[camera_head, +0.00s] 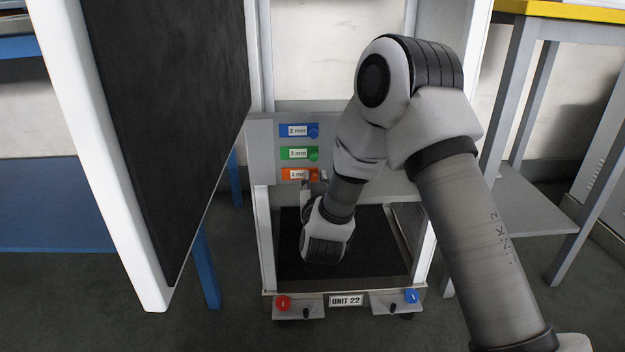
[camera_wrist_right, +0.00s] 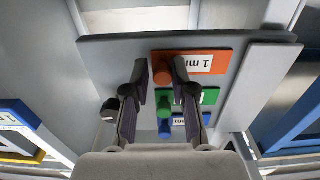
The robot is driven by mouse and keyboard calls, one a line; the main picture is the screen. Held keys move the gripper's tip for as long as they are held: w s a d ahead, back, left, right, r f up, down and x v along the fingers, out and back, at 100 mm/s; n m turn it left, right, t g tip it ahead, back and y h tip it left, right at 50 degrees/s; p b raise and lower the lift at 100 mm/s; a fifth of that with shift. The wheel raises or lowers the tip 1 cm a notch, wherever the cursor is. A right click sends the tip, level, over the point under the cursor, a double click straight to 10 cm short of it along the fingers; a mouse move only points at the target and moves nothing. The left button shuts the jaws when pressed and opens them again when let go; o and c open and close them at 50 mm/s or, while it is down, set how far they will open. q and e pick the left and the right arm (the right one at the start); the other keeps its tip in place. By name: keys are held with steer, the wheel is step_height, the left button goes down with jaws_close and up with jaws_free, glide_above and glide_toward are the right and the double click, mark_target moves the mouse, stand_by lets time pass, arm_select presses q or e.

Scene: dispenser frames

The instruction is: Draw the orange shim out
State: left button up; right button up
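The orange shim (camera_head: 290,174), labelled 1 mm, is the lowest of three coloured shims on the grey panel at the back of the frame. Its orange knob (camera_wrist_right: 161,73) shows in the right wrist view, where the picture is upside down. My right gripper (camera_wrist_right: 160,82) is open, with one finger on each side of this knob. A gap shows between the knob and the left finger; contact on the right side is unclear. In the head view the right gripper (camera_head: 308,186) is small and partly hidden by its own wrist. My left gripper is out of view.
A green shim (camera_head: 287,153) and a blue shim (camera_head: 287,130) sit above the orange one. A dark panel with a white edge (camera_head: 110,150) stands left. The Unit 22 frame (camera_head: 265,240) has a red button (camera_head: 283,303) and a blue button (camera_head: 411,296) in front.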

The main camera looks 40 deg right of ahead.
steer(key=shift+o, duration=0.8)
steer(key=shift+s+d, duration=0.1)
steer(key=shift+d, duration=0.05)
steer(key=v, duration=1.2)
